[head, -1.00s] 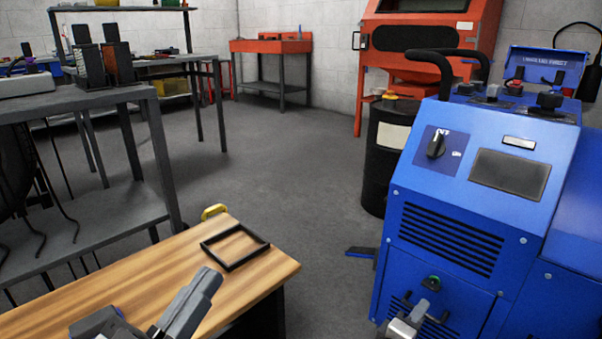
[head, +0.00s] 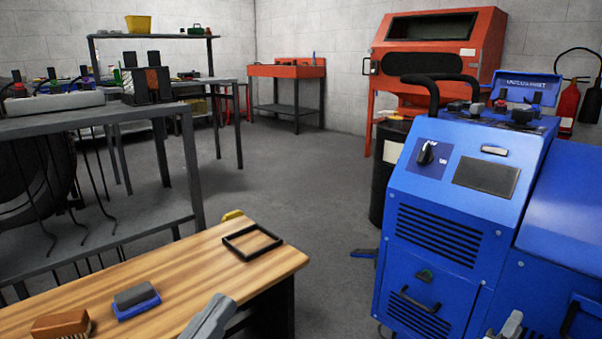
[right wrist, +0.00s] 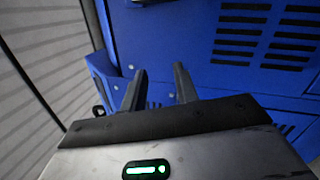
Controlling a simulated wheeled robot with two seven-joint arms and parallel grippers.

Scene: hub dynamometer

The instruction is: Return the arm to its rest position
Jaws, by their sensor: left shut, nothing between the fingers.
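My left gripper (head: 208,318) shows at the bottom of the head view, over the front edge of the wooden bench. It is shut and empty. My right gripper (head: 511,324) is only partly in the head view, at the bottom edge in front of the blue machine (head: 472,195). In the right wrist view its two fingers (right wrist: 160,86) stand apart with nothing between them, pointing at the blue vented panel. The machine's front has a rotary knob (head: 427,152), a dark screen (head: 486,177) and a lower black handle (head: 418,300).
The wooden bench (head: 190,270) holds a black frame (head: 251,242), a blue-grey block (head: 136,299) and a brown brush (head: 61,324). A grey metal table (head: 100,119) stands at left. A black drum (head: 383,190) stands behind the machine.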

